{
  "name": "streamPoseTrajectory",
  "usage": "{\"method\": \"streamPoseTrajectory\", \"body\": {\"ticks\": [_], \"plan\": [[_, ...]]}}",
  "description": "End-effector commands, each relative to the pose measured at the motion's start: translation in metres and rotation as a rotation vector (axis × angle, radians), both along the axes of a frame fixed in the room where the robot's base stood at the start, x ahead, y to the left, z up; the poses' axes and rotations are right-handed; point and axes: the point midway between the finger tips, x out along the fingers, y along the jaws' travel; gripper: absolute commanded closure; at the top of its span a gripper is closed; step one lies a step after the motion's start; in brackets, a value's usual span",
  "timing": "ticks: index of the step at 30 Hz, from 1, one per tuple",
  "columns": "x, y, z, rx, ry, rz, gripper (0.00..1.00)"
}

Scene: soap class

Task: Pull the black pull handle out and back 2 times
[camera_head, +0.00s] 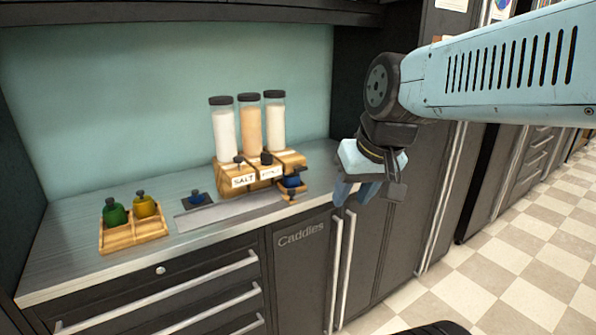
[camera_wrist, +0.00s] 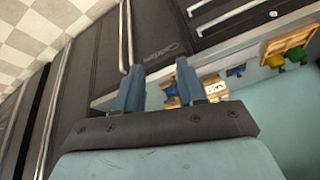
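A small black knob-like handle (camera_head: 266,158) sits on the front of the right dispenser, and a similar dark knob (camera_head: 239,161) on the salt one. I cannot tell for certain which is the black pull handle. My gripper (camera_head: 354,197) hangs to the right of the dispensers, past the counter's front edge, apart from them. In the wrist view its two blue fingers (camera_wrist: 158,70) are spread with nothing between them.
Tall clear jars (camera_head: 249,125) with black lids stand above the dispensers. Cabinets with long bar handles (camera_head: 335,270) lie below.

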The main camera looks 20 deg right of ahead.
Motion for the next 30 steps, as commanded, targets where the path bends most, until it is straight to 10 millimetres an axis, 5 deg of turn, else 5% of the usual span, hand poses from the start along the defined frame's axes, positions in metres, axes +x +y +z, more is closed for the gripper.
{"method": "streamPoseTrajectory", "body": {"ticks": [10, 17, 23, 30], "plan": [[0.052, 0.028, -0.039, 0.378, 0.212, -0.041, 0.6], [0.101, 0.031, -0.054, 0.667, 0.239, -0.097, 0.6], [0.152, 0.014, -0.065, 0.917, 0.183, -0.178, 0.6], [0.213, -0.035, -0.082, 1.177, 0.023, -0.318, 0.6]]}}
